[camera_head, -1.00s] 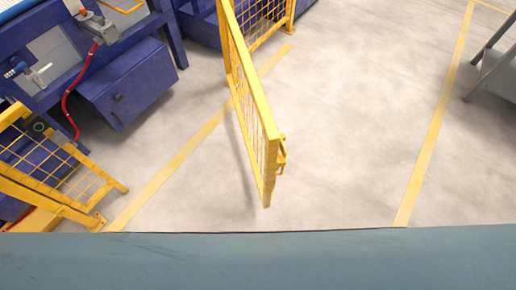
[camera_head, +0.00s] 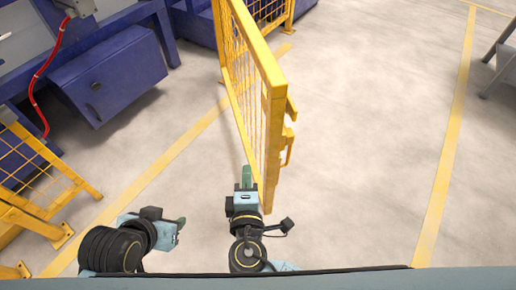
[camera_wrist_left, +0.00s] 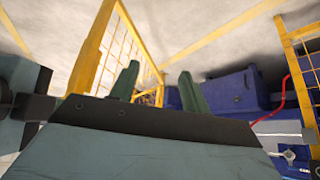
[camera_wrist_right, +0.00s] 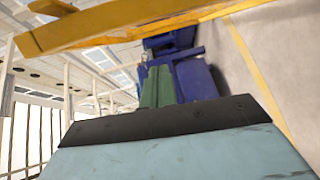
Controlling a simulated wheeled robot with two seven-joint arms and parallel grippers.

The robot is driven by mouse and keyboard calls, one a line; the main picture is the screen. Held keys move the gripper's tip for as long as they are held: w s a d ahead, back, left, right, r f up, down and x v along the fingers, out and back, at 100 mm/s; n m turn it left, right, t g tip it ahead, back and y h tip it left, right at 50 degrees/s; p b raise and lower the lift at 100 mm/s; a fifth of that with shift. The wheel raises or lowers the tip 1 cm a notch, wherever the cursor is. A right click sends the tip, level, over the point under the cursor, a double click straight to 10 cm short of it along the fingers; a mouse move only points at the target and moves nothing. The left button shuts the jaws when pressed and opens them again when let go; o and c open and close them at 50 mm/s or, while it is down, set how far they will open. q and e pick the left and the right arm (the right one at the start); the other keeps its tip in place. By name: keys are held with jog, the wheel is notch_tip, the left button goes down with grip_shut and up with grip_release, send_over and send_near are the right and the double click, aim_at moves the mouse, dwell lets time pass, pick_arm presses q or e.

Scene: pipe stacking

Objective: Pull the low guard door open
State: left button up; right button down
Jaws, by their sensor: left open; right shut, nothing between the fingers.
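The low guard door (camera_head: 262,62) is a yellow frame with wire mesh. It stands swung out from the yellow floor line, its free end toward me. A yellow handle (camera_head: 287,146) shows on the right side of that end. My right gripper (camera_head: 247,173) is shut and empty beside the left face of the free end; I cannot tell whether it touches. Its closed green fingers show in the right wrist view (camera_wrist_right: 158,87), under a yellow beam. My left gripper (camera_head: 181,223) is open and empty, further left. Its spread fingers show in the left wrist view (camera_wrist_left: 158,86).
A fixed yellow fence panel (camera_head: 38,175) stands at the left, with a wide gap between it and the door. A blue machine cabinet (camera_head: 112,78) and red hose (camera_head: 37,88) are behind. The floor right of the door (camera_head: 365,150) is clear up to grey steps (camera_head: 497,60).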

pick_arm(q)
jog(key=w+d+r+t+h+b, duration=0.2)
jog(key=w+d+r+t+b, duration=0.1)
jog(key=w+r+t, duration=0.4)
jog(key=shift+d+r+m+t+h+b, duration=0.35)
jog(key=shift+d+r, duration=0.1)
jog(key=shift+r, duration=1.05)
pick_arm(e)
jog(key=w+d+r+t, duration=0.1)
jog(key=w+d+r, duration=0.2)
jog(key=w, duration=0.7)
jog(key=shift+w+t, duration=0.15)
jog(key=shift+t, duration=0.15)
jog(key=shift+r, duration=0.1)
